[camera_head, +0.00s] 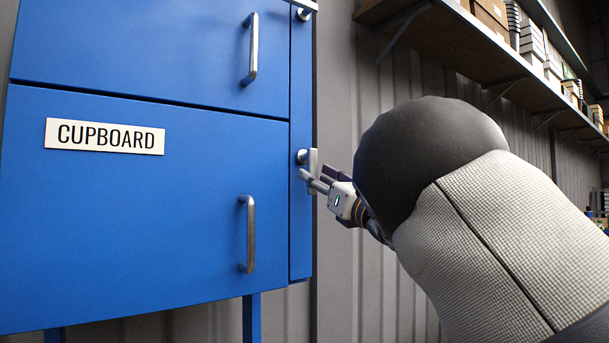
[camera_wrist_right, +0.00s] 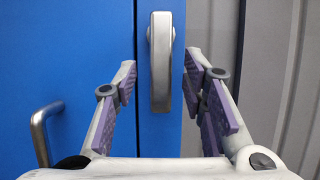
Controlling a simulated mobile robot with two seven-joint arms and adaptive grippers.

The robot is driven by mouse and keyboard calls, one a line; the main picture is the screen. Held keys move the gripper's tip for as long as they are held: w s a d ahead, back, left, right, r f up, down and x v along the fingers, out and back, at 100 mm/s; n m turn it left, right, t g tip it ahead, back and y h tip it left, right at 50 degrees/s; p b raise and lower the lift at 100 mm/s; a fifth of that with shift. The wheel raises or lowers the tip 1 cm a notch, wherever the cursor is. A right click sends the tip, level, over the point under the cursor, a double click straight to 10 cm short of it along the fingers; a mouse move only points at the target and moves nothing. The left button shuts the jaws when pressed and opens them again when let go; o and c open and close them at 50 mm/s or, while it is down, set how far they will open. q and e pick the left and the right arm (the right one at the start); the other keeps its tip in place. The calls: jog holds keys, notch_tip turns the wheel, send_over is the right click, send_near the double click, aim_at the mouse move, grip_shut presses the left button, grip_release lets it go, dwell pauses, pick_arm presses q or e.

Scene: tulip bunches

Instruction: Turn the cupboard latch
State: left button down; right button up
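The blue cupboard (camera_head: 120,215) carries a white "CUPBOARD" label (camera_head: 104,136) on its lower door. Its metal latch (camera_head: 312,160) sits on the right edge strip beside that door. In the right wrist view the latch (camera_wrist_right: 161,60) hangs vertically from its pivot, in front of the blue strip. My right gripper (camera_head: 318,180) is at the latch in the head view, partly overlapping it. In the right wrist view my right gripper (camera_wrist_right: 158,88) is open, one finger on each side of the latch's lower part, with visible gaps. My left gripper is not in view.
A metal handle (camera_head: 247,234) stands on the lower door. Another handle (camera_head: 251,48) is on the upper door, with an upper latch (camera_head: 304,7) lying about sideways. A shelf (camera_head: 480,55) with boxes and books runs along the grey corrugated wall (camera_head: 345,90).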

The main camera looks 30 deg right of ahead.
jog(key=shift+x, duration=1.35)
grip_shut()
